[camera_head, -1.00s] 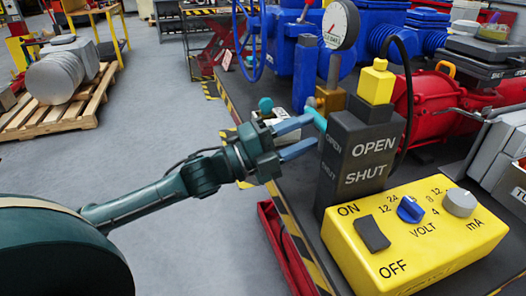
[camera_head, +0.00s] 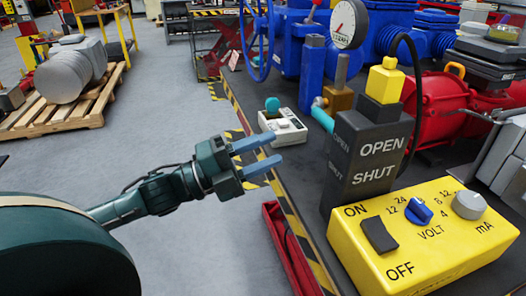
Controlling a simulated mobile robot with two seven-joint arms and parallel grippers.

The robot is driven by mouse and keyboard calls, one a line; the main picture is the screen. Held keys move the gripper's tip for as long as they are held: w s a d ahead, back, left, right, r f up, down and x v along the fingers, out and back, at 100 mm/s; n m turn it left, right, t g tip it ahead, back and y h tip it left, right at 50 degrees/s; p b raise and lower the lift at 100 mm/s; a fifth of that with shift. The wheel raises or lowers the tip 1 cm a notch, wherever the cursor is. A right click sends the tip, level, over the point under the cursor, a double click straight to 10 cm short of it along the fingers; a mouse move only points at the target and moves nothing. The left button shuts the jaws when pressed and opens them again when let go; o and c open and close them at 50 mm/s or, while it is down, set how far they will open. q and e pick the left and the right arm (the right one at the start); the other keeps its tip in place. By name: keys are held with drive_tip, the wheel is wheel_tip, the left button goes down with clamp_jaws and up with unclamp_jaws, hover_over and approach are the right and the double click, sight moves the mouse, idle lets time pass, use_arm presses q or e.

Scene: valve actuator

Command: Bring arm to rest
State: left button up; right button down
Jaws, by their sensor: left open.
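My left gripper (camera_head: 268,156) comes in from the left at the end of my dark green arm (camera_head: 150,195). Its two blue-grey fingers are apart with nothing between them. They point right, over the near edge of the bench. The dark grey OPEN/SHUT valve actuator box (camera_head: 368,160) with a yellow top (camera_head: 384,80) stands to the right, apart from the fingertips. A yellow control box (camera_head: 425,235) with ON/OFF switch and VOLT and mA knobs lies in front of it. My right gripper is not in view.
A small white device (camera_head: 284,128) with a teal knob sits on the bench just behind the fingers. A pressure gauge (camera_head: 348,24) and blue valves (camera_head: 290,50) stand behind. A red tray (camera_head: 288,250) is below the bench edge. Open floor (camera_head: 150,120) lies left.

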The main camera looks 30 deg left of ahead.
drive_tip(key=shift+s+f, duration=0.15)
use_arm(q)
drive_tip(key=s+d+f+n+t+y, duration=0.1)
drive_tip(key=s+d+f+n+y, duration=0.15)
drive_tip(key=f+n, duration=0.45)
drive_tip(key=s+d+f+n+y, duration=0.1)
drive_tip(key=s+f+n+y, duration=0.25)
drive_tip(key=f+n, duration=0.35)
drive_tip(key=s+d+f+n+g+y+p, duration=0.1)
drive_tip(key=s+d+f+n+g+y, duration=0.2)
drive_tip(key=s+d+f+n, duration=0.55)
drive_tip(key=w+a+r+g+p, duration=0.1)
drive_tip(key=r+p, duration=0.2)
drive_tip(key=p, duration=0.6)
drive_tip(key=w+r+g+y+p, duration=0.1)
drive_tip(key=r+p, duration=0.3)
drive_tip(key=p, duration=0.5)
drive_tip(key=shift+w+a+r+n+g+p, duration=0.25)
drive_tip(key=shift+w+a+n+g+p, duration=0.15)
drive_tip(key=shift+w+g, duration=0.25)
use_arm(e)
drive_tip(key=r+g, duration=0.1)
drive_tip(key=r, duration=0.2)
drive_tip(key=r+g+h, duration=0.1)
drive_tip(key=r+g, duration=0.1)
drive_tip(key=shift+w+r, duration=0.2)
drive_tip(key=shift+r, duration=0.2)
